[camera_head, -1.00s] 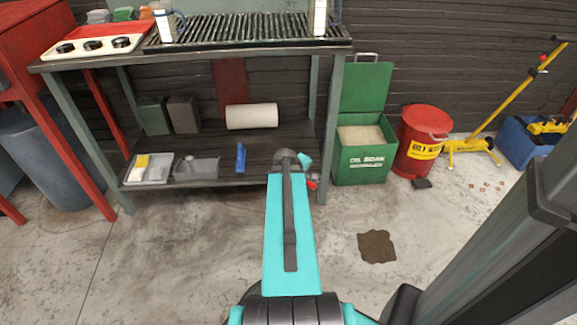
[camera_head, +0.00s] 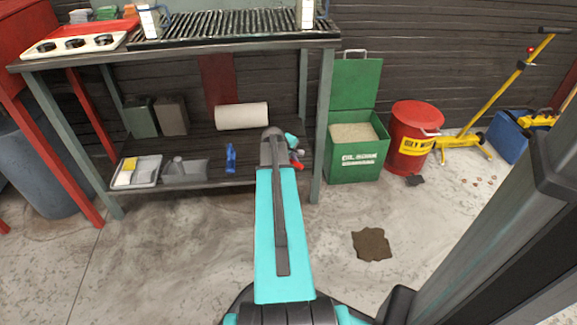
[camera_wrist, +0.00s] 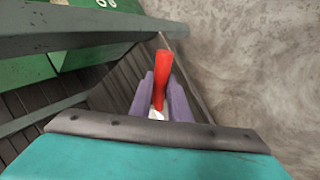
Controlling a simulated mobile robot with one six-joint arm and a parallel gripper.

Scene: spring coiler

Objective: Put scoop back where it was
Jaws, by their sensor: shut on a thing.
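My gripper (camera_wrist: 161,97) is shut on the scoop, whose red handle (camera_wrist: 161,69) stands out between the two grey-purple fingers. A pale bit of it shows at the lower end, and the rest is hidden behind my wrist. In the head view, a small red part of the scoop (camera_head: 298,161) shows beside my wrist, near the right front corner of the bench's lower shelf (camera_head: 245,181). Whether it touches the shelf I cannot tell. To the right, the open green oil-soak box (camera_head: 358,173) holds pale granules (camera_head: 354,136); its lid stands up at the back.
On the lower shelf are a white tray (camera_head: 136,171), a grey container (camera_head: 185,171), a blue item (camera_head: 230,158) and a white roll (camera_head: 241,116). A bench leg (camera_head: 320,140) stands between shelf and box. A red can (camera_head: 414,138) is beyond. A dark stain (camera_head: 371,244) marks open floor.

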